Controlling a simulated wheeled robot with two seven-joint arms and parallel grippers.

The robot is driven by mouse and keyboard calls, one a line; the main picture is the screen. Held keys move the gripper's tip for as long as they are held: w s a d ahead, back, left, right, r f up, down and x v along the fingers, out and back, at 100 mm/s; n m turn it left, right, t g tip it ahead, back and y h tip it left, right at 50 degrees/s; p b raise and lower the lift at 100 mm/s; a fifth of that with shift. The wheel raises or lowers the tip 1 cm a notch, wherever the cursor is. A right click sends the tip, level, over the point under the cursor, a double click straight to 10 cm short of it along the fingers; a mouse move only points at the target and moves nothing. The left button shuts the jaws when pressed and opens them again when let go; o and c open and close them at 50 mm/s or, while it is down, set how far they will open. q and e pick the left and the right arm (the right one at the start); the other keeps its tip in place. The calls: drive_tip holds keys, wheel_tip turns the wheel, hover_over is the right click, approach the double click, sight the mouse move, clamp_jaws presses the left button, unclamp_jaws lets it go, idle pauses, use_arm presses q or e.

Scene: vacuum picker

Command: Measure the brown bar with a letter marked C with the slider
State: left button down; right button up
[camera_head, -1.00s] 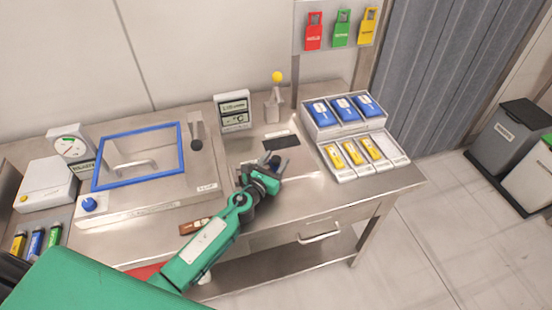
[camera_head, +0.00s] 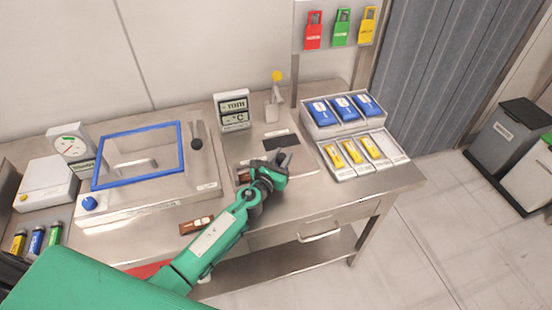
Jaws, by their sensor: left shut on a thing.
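My left gripper (camera_head: 281,159) is at the measuring station, a metal plate (camera_head: 308,173) on the bench. It is shut on a dark piece there, seemingly the slider, which the fingers mostly hide. A brown bar end (camera_head: 243,177) shows just left of the gripper, largely covered by it. Another brown bar (camera_head: 196,225) lies on the bench near the front edge, left of my forearm. I cannot read a letter on either bar. The display (camera_head: 233,110) stands behind the station, with units mm and °C. My right gripper is not in view.
A blue-framed box (camera_head: 181,150) stands on the left. Trays of blue and yellow packs (camera_head: 355,155) stand to the right. A dark pad (camera_head: 275,143) and a yellow-topped post (camera_head: 272,108) are behind the gripper. The bench's right front corner (camera_head: 390,195) is clear.

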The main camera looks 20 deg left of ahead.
use_arm(q)
drive_tip(key=shift+w+d, duration=0.55)
drive_tip(key=shift+d, duration=0.3)
drive_tip(key=c, duration=1.1)
unclamp_jaws()
drive_tip(key=shift+d, duration=0.1)
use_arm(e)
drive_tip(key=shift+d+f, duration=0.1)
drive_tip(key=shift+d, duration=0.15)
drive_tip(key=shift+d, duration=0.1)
use_arm(q)
drive_tip(key=shift+s, duration=0.5)
drive_tip(key=s, duration=0.4)
drive_tip(key=s+a+b, duration=0.1)
drive_tip(key=s, duration=0.2)
drive_tip(key=s+a, duration=0.1)
drive_tip(key=s, duration=0.3)
drive_tip(key=shift+s+a, duration=0.2)
drive_tip(key=shift+s, duration=0.15)
drive_tip(key=shift+s+a, duration=0.1)
drive_tip(key=shift+s, duration=0.3)
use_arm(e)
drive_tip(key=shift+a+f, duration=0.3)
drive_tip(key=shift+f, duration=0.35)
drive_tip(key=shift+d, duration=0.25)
